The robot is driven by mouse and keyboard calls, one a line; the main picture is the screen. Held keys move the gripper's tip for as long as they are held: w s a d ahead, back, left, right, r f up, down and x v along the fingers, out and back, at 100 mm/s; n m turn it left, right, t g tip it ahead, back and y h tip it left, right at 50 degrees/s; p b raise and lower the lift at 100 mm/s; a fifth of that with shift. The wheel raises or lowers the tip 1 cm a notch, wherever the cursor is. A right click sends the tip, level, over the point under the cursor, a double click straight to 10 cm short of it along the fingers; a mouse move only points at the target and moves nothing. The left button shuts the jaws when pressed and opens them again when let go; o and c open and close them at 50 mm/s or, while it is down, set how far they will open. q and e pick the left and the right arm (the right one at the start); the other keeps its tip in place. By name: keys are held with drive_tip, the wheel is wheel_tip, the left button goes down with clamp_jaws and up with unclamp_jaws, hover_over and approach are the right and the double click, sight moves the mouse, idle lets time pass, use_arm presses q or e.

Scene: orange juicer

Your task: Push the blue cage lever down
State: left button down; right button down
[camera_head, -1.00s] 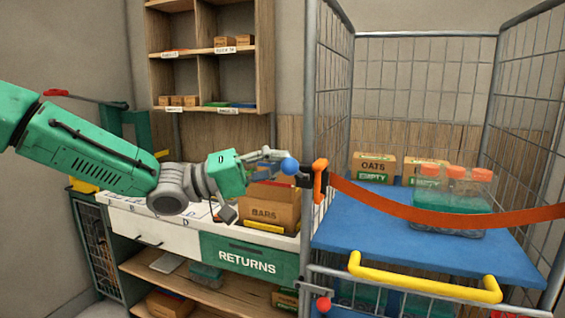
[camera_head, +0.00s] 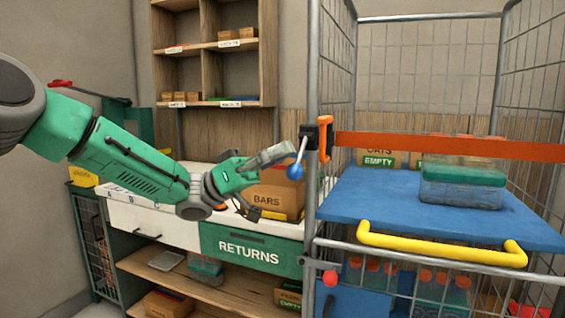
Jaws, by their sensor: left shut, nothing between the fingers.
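The blue cage lever (camera_head: 295,171) is a blue ball on a short metal rod. It hangs down and slightly left from a black bracket (camera_head: 308,137) on the cage's front left post. My left gripper (camera_head: 284,153) is shut and empty, beside the lever's rod just above the ball; I cannot tell if it touches. An orange strap (camera_head: 440,147) runs taut and nearly level across the cage from an orange hook (camera_head: 324,138) beside the bracket. My right gripper is out of view.
Left of the cage, a brown BARS box (camera_head: 270,199) sits on the counter under my gripper. A red knob (camera_head: 330,278) is lower on the cage.

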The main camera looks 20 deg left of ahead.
use_arm(q)
drive_tip(key=m+g, duration=0.1)
drive_tip(key=f+m+g+b, duration=0.1)
drive_tip(key=shift+w+f+m, duration=0.3)
drive_tip(key=shift+m, duration=0.1)
drive_tip(key=shift+f+b, duration=0.1)
drive_tip(key=shift+b, duration=0.2)
